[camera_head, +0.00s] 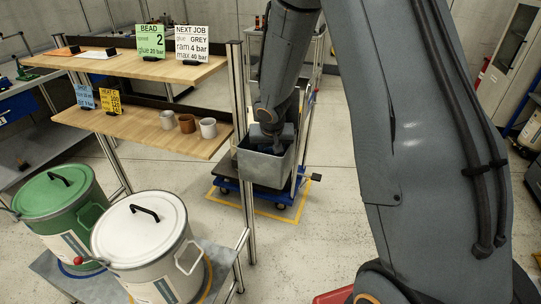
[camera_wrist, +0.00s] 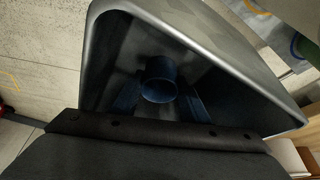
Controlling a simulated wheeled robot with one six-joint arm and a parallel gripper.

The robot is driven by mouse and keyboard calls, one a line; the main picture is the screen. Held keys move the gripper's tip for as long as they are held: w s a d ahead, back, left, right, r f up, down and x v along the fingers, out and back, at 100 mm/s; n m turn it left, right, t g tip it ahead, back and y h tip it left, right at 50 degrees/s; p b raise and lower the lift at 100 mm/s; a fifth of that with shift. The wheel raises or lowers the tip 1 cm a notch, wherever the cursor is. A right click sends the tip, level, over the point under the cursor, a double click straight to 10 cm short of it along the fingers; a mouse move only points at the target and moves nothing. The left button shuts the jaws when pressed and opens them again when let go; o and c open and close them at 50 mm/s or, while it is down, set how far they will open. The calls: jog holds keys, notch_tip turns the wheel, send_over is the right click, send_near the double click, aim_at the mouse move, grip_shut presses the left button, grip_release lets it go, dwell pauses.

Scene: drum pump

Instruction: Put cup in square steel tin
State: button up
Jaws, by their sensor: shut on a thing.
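The square steel tin (camera_head: 262,167) stands on a cart beside the shelf in the head view, and its metal rim (camera_wrist: 200,30) frames the wrist view. My gripper (camera_wrist: 158,98) reaches down inside the tin and is shut on a dark blue cup (camera_wrist: 159,80). The cup's round opening shows between the fingers. The tin's inside is dark, so I cannot tell whether the cup touches its floor. In the head view my arm and the tin's wall mostly hide the gripper.
The wooden shelf (camera_head: 150,131) holds white, brown and grey cups (camera_head: 208,128). A shelf post stands close to the tin's left side. Green (camera_head: 60,200) and white (camera_head: 140,235) drums stand below. The tin's cart (camera_head: 270,195) has a blue base.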

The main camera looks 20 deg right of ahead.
jog(key=shift+s+f, duration=0.2)
jog(key=shift+f, duration=0.3)
jog(key=shift+s+f+b, duration=0.2)
jog(key=shift+b, duration=0.25)
jog(key=o, duration=1.1)
jog(key=shift+o, duration=0.2)
jog(key=shift+a, duration=0.1)
jog(key=shift+r+p, duration=0.15)
jog(key=shift+p, duration=0.15)
jog(key=shift+r+p, duration=0.45)
jog(key=shift+p, duration=0.35)
jog(key=v, duration=1.2)
jog(key=shift+w+r, duration=0.2)
jog(key=shift+w, duration=0.15)
